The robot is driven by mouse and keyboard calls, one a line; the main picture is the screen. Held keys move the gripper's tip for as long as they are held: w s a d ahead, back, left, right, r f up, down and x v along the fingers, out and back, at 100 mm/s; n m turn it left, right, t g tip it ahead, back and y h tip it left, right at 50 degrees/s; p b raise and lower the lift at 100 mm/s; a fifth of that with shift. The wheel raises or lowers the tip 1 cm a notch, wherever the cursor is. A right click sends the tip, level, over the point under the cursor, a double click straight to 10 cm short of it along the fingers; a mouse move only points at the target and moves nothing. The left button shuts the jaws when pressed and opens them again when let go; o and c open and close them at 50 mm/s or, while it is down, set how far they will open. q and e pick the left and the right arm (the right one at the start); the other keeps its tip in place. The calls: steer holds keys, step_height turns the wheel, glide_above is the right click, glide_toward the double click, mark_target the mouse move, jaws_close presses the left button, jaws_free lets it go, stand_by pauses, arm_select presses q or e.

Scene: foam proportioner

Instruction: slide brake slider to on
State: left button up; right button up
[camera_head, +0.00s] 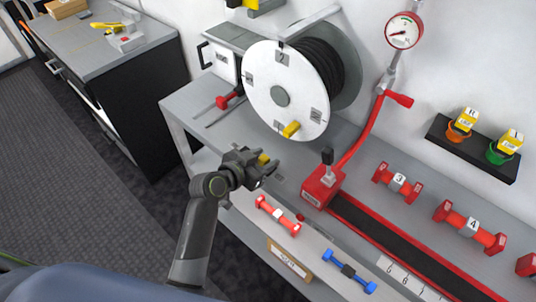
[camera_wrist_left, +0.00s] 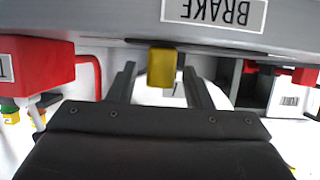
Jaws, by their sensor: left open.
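The yellow brake slider knob (camera_head: 263,159) shows at the front of the bench, partly hidden behind my left gripper (camera_head: 264,171). In the left wrist view the yellow knob (camera_wrist_left: 161,68) sits between the two dark fingers of my open left gripper (camera_wrist_left: 160,80), with a visible gap on each side. The BRAKE label (camera_wrist_left: 215,12) is on the grey surface beside it and appears upside down in that view. I cannot tell from the head view which end of its track the knob is at. My right gripper is not in view.
A white hose reel (camera_head: 270,110) with a yellow handle stands just behind the gripper. A red lever box (camera_head: 322,186) is to the right. A dark cabinet (camera_head: 130,110) stands at the left.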

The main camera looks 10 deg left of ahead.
arm_select(q)
steer(key=shift+x, duration=1.1)
steer(key=shift+c, duration=0.2)
jaws_close()
